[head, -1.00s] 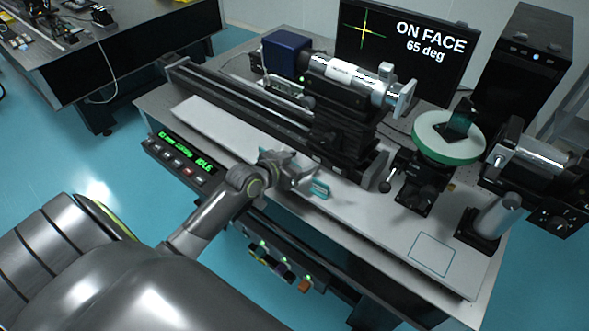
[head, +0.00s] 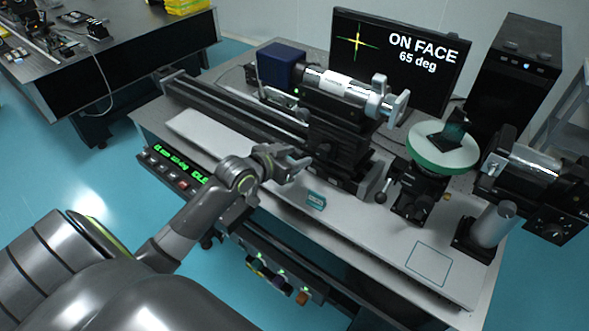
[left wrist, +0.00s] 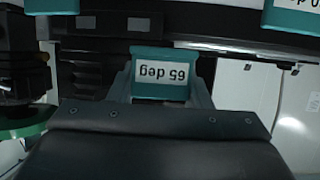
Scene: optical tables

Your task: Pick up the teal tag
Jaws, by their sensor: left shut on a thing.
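The teal tag (left wrist: 161,78), with a white face reading "65 deg", appears upside down between the fingers of my left gripper in the left wrist view. My left gripper (head: 298,166) is shut on it, above the near part of the white board in the head view. I cannot make out the held tag in the head view. Another teal tag (head: 316,200) stands on the board to the right of the gripper. Parts of two teal tags show at the top of the left wrist view, one at left (left wrist: 50,5) and one at right (left wrist: 292,15). My right gripper is not in view.
The white board (head: 385,245) has a clear outlined square (head: 429,263) at right. A rail with a lens barrel (head: 345,88) stands behind the gripper. A green-rimmed round stage (head: 443,163) and a post (head: 492,222) stand at right. The monitor (head: 400,55) reads "ON FACE 65 deg".

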